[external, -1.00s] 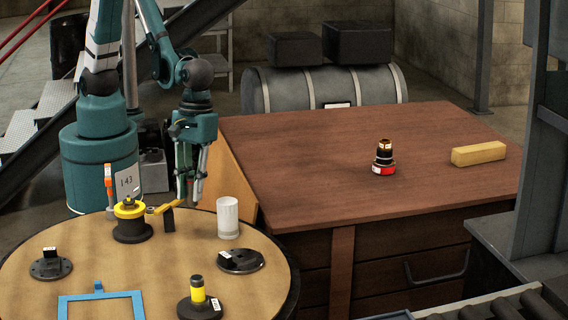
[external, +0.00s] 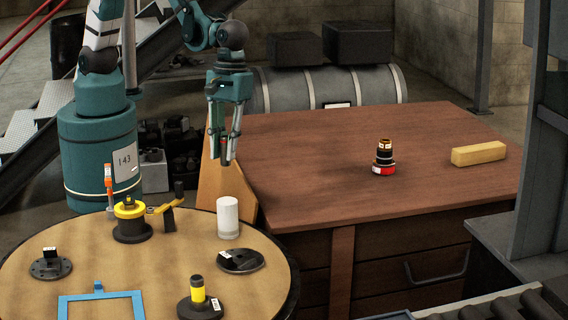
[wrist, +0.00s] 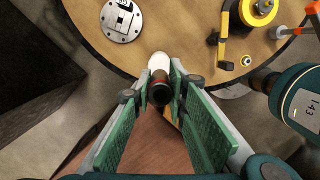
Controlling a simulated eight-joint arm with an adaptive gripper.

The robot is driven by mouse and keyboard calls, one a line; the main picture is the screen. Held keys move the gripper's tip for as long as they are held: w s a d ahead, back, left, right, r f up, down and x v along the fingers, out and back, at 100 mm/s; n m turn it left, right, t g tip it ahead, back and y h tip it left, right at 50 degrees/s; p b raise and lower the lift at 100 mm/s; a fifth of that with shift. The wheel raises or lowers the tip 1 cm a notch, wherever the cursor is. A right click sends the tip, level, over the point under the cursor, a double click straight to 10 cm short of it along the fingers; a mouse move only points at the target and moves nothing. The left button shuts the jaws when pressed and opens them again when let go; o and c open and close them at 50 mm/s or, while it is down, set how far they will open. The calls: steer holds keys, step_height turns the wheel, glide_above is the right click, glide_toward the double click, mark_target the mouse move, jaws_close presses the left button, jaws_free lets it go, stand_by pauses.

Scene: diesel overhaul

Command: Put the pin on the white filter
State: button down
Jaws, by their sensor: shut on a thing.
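The white filter (external: 228,218) is an upright white cylinder at the right back of the round table. My gripper (external: 222,158) is above it, with a visible gap. In the wrist view my gripper (wrist: 160,88) is shut on the pin (wrist: 160,93), a dark round piece with a red band. The white filter (wrist: 159,62) shows just beyond the pin and is partly hidden by it. In the external view the fingers mostly hide the pin.
The round table (external: 110,262) holds a yellow-and-black part (external: 131,220), a yellow lever (external: 165,207), a dark flange (external: 241,260) and a blue frame (external: 100,296). A brown bench (external: 300,165) stands close on the right, with a black-and-red part (external: 384,158) on it.

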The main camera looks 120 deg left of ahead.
glide_toward(225, 201)
steer(key=shift+w+d+f+b, duration=0.1)
steer(key=shift+d+f+b, duration=0.2)
steer(key=shift+d+f, duration=0.1)
stand_by(0.4)
steer(key=shift+f, duration=2.05)
steer(key=shift+f+b, duration=0.1)
steer(key=shift+b, duration=0.25)
steer(key=c, duration=2.7)
jaws_free()
steer(key=o, duration=0.4)
steer(key=shift+o, duration=0.2)
